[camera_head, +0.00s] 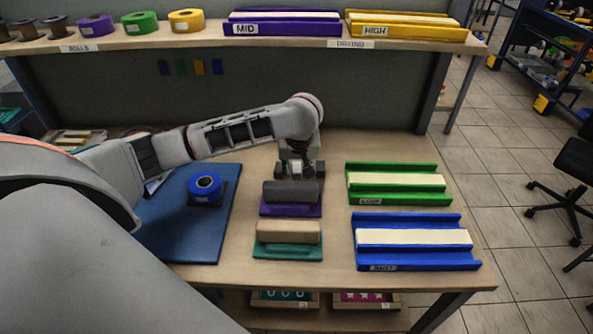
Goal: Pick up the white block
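My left gripper (299,169) points down over the table behind the dark grey block. Its two dark fingers are apart, with a small pale patch between them that looks like the white block (297,168). Most of that block is hidden by the gripper, and I cannot tell whether the fingers touch it. The dark grey block (291,192) lies on a purple base just in front of the gripper. A tan block (288,231) lies on a teal base nearer to me. My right gripper is not in view.
A green tray (398,197) and a blue tray (416,262), each with a cream strip, stand at the right. A blue roll (205,188) sits on a blue mat (190,245) at the left. A shelf (208,37) with rolls and trays runs along the back.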

